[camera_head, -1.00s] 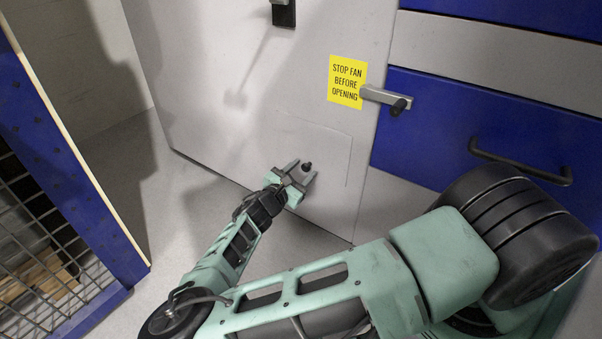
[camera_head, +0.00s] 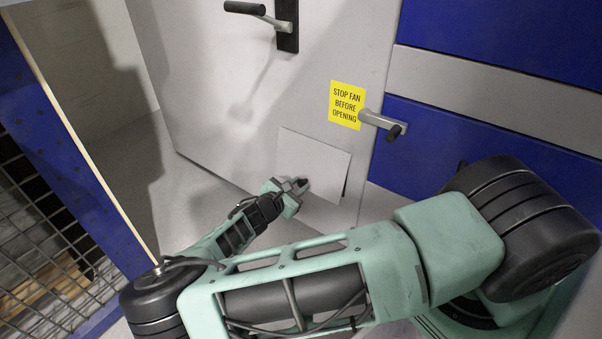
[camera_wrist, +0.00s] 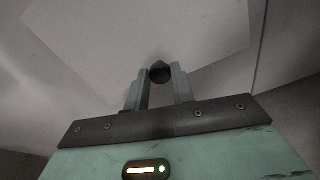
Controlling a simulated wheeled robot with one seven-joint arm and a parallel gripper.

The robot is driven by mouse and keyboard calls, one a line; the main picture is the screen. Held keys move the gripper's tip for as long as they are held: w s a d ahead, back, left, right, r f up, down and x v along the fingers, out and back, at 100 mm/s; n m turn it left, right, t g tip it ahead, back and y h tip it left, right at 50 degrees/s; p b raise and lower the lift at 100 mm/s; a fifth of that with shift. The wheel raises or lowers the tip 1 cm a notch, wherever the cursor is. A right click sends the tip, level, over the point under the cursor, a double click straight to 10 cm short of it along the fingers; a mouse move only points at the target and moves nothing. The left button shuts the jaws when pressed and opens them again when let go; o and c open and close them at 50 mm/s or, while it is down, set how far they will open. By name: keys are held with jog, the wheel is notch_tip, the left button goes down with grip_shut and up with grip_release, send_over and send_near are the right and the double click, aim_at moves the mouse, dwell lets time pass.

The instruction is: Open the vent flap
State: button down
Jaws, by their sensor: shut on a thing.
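The vent flap (camera_head: 315,163) is a light grey panel low in the large grey door. It stands tilted out from the door, with a dark gap along its lower right edge. My gripper (camera_head: 297,185) is at the flap's lower left part, shut on its small dark knob. In the wrist view the knob (camera_wrist: 160,72) sits between the two fingertips (camera_wrist: 159,82), with the pale flap (camera_wrist: 135,35) behind it. The fingers partly hide the knob.
The grey door (camera_head: 220,90) carries a dark lever handle (camera_head: 262,14) and a yellow sign (camera_head: 347,105). A grey latch (camera_head: 382,123) is right of the sign. Blue panels (camera_head: 490,60) are at right. A blue mesh-sided frame (camera_head: 60,150) is at left, with floor between.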

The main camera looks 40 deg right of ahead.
jog(key=s+a+r+g+y+p, duration=0.2)
jog(key=a+r+y+p, duration=0.3)
jog(key=p, duration=1.1)
jog(key=shift+a+r+y, duration=0.15)
jog(key=shift+r+y, duration=0.65)
jog(key=shift+r, duration=0.1)
jog(key=c, duration=1.2)
grip_release()
jog(key=p+v, duration=0.1)
jog(key=v, duration=0.4)
jog(key=p+v, duration=0.1)
jog(key=v, duration=0.5)
jog(key=p+v, duration=0.1)
jog(key=v, duration=0.5)
jog(key=shift+w+a+r, duration=0.15)
jog(key=shift+w, duration=0.05)
